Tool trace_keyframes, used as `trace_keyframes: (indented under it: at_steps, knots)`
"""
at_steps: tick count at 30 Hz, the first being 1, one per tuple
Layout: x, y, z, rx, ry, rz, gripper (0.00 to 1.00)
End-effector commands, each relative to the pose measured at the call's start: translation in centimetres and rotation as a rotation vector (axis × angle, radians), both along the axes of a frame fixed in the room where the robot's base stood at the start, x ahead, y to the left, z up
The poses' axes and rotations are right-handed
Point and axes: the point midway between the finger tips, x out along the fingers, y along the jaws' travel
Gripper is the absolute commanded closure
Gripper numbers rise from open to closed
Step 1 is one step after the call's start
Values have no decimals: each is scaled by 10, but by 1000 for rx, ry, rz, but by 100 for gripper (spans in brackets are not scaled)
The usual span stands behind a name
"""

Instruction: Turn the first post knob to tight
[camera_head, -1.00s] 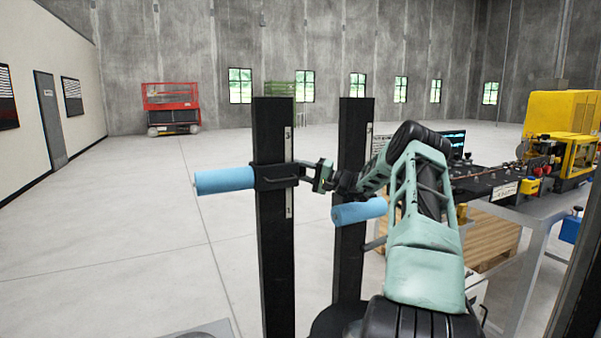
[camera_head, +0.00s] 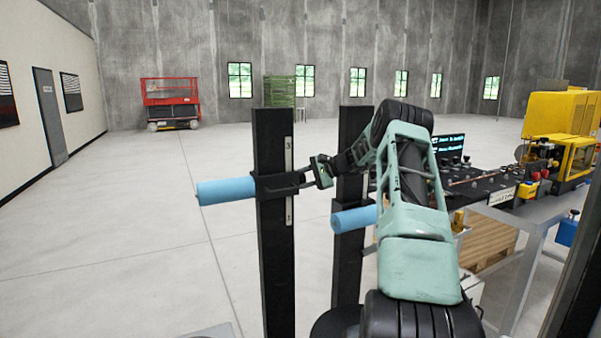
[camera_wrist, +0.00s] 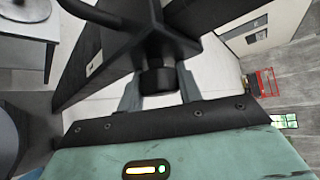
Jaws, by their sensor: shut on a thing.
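The first post (camera_head: 274,250) is a black upright with a number scale, left of a second similar post (camera_head: 349,265). A black bracket with a blue handle (camera_head: 226,191) sits around the first post. My gripper (camera_head: 301,180) reaches in from the right at the bracket's right side; the knob there is too small to make out in the head view. In the wrist view, the black post knob (camera_wrist: 157,80) sits between the two fingers of my gripper (camera_wrist: 158,92), which is shut on it. The knob's tightness cannot be seen.
The second post carries its own blue handle (camera_head: 354,219) close below my forearm. A workbench (camera_head: 548,210) with a yellow machine (camera_head: 575,120) stands at the right. A red lift (camera_head: 170,103) stands far back left. The floor left of the posts is clear.

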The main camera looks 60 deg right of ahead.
Motion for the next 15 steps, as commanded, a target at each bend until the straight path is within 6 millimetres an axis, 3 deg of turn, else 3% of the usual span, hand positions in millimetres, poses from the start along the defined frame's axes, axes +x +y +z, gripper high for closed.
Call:
trace_keyframes:
  at_steps: [15]
  knots:
    - [-1,0,-1,97,174,0,88]
